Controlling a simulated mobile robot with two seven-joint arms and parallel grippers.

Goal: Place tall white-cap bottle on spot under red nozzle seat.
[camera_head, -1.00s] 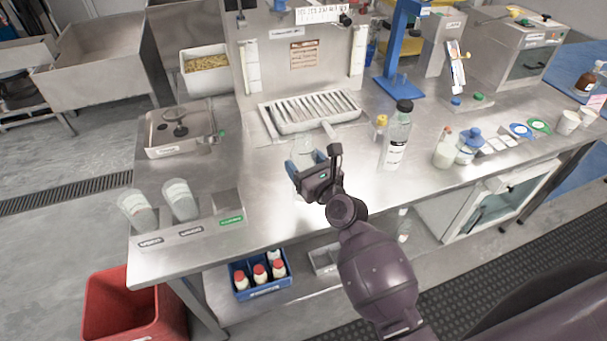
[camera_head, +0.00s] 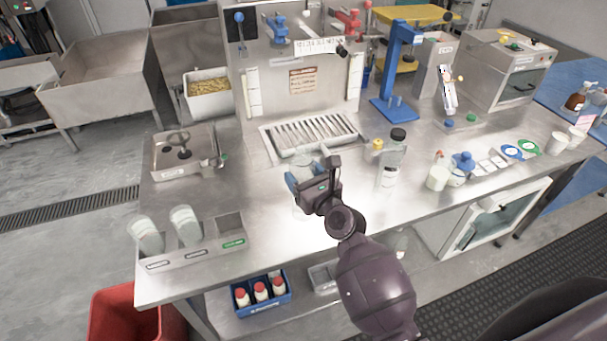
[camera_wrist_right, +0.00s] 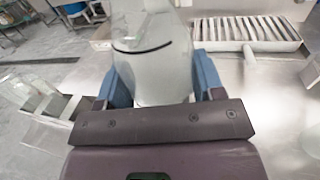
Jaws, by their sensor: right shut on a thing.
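My right gripper (camera_head: 305,178) is shut on a pale, translucent bottle (camera_head: 304,167), above the steel table in front of the slatted tray. In the right wrist view the bottle (camera_wrist_right: 160,70) stands between the blue fingers, with a dark line round its upper part. Its top is cut off there, so I cannot make out the cap. The red nozzle seat (camera_head: 347,20) is at the top right of the steel back panel. The slatted tray (camera_head: 263,141) lies below the panel; no separate marked spot can be told. My left gripper is not in view.
A blue nozzle (camera_head: 276,27) is left of the red one. A clear black-capped bottle (camera_head: 391,162) and a small yellow-capped one (camera_head: 377,145) stand right of my gripper. A steel rack (camera_head: 192,257) with two similar pale bottles is at the front left. The table between is clear.

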